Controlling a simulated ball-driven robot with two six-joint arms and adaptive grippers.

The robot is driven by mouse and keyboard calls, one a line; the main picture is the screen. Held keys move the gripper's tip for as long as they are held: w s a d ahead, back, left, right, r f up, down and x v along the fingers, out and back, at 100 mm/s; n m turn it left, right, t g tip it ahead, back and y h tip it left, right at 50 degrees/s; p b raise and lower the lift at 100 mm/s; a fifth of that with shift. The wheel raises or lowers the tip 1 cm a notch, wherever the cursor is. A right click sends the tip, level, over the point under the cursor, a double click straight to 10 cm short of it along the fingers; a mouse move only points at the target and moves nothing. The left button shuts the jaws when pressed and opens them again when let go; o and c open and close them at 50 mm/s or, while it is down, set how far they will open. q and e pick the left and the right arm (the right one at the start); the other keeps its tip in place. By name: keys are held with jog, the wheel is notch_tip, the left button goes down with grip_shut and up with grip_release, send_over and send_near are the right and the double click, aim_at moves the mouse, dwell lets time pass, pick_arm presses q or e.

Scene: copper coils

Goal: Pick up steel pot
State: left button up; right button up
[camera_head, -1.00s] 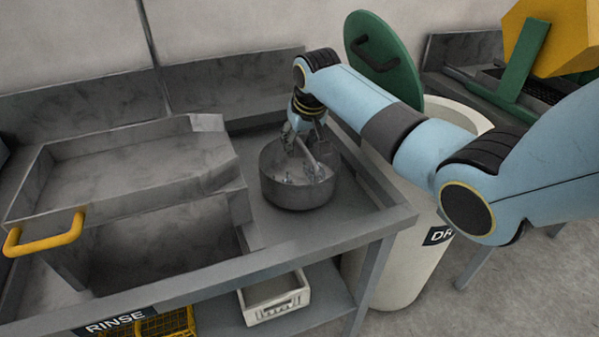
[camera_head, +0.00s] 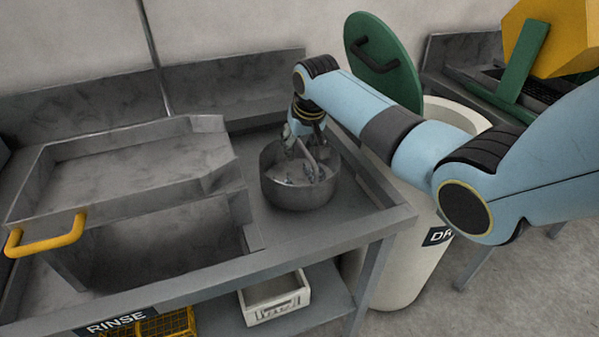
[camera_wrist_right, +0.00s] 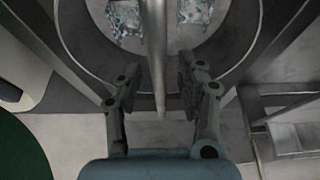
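The steel pot (camera_head: 299,194) is round and grey and stands on the metal bench to the right of the sink. Crumpled shiny pieces lie inside it, clearer in the wrist view (camera_wrist_right: 124,18). My right gripper (camera_head: 303,143) points down over the pot. In the right wrist view my right gripper (camera_wrist_right: 158,72) has its two fingers apart, at the pot's rim. A thin grey bar (camera_wrist_right: 154,30) runs across the pot and between the fingers, with gaps on both sides. Whether it is the pot's handle I cannot tell. My left gripper is not in view.
A metal tray with a yellow handle (camera_head: 47,236) sits over the sink at the left. A cream drum (camera_head: 401,262) with a raised green lid (camera_head: 384,58) stands right of the bench. A white crate (camera_head: 274,299) is on the shelf below. The bench's front right corner is clear.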

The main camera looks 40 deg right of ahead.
grip_shut()
jog(key=shift+w+r, duration=0.1)
dwell(0.5)
